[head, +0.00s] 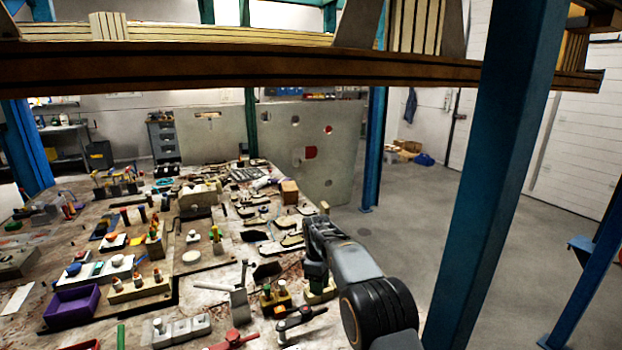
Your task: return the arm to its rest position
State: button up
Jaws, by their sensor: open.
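My arm (368,285) reaches in from the lower right over the near right part of the cluttered workbench. Its forearm rises to a bent joint, and the end turns downward there. My gripper (317,281) hangs at that end, low over the bench top, close to small blocks with yellow and green parts. It is open, and I see nothing held in it. The fingertips are small and dark, and whether they touch anything is not clear.
The workbench (205,257) is crowded with tools, blocks and a purple tray (72,307). A blue post (497,170) stands right of my arm. A wooden beam (300,66) crosses overhead. A pale panel (312,150) stands behind the bench. The floor (410,205) at right is mostly clear.

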jog(key=s+d+r+m+t, duration=0.2)
jog(key=s+d+r+m, duration=0.1)
jog(key=s, duration=0.7)
jog(key=s+d+r+m+t, duration=0.2)
jog(key=s+d+m, duration=0.4)
jog(key=s, duration=0.5)
jog(key=s+d+r+m+t, duration=0.1)
jog(key=s+d+r+m, duration=0.3)
jog(key=s, duration=0.6)
jog(key=shift+s+d+r+m+t+y, duration=0.3)
jog(key=shift+d+r+t, duration=0.1)
jog(key=shift+d+r, duration=0.2)
